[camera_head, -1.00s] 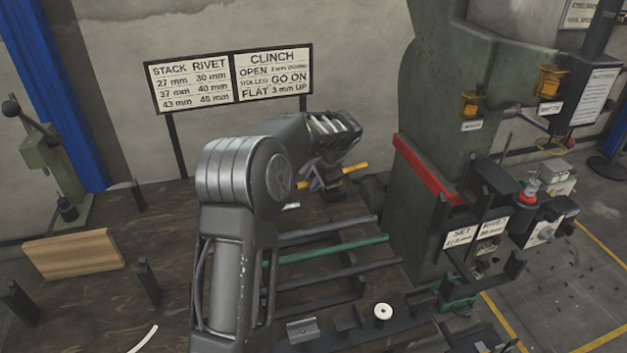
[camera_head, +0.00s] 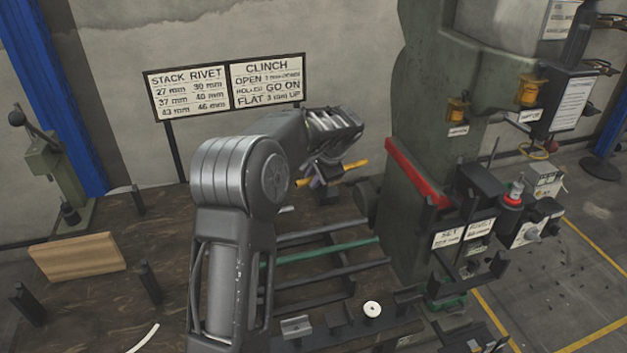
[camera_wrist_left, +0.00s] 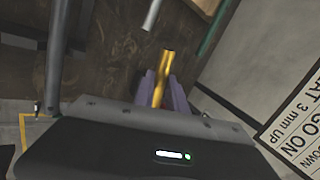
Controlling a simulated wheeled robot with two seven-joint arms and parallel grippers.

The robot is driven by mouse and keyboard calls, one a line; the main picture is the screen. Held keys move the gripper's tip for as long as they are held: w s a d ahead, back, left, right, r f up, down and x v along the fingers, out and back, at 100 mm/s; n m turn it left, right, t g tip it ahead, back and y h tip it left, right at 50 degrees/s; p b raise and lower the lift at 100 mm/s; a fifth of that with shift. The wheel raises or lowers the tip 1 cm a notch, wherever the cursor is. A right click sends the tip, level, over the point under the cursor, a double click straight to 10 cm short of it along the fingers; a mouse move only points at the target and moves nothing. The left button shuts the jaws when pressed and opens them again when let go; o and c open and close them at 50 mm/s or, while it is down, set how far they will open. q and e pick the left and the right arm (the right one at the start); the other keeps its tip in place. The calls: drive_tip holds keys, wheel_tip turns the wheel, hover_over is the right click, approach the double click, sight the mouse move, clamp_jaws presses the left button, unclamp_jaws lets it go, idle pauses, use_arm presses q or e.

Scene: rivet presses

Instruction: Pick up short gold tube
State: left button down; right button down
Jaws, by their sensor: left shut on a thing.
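The short gold tube (camera_head: 345,172) is held in my left gripper (camera_head: 322,175), above the back of the dark wooden bench. Its two ends stick out on either side of the fingers in the head view, the longer part to the right. In the left wrist view the gold tube (camera_wrist_left: 162,76) lies between the purplish fingers (camera_wrist_left: 160,90), which are shut on it. My left arm hides part of the bench behind it. My right gripper does not show.
A rack with dark bars and a green bar (camera_head: 325,252) lies below the gripper. The large green press (camera_head: 400,215) with a red strip stands close on the right. A sign board (camera_head: 228,88) stands behind. A wooden block (camera_head: 77,257) lies on the left.

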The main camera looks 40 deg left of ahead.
use_arm(q)
wheel_tip(320, 180, up, 9)
drive_tip(key=p, duration=0.5)
drive_tip(key=shift+r, duration=0.15)
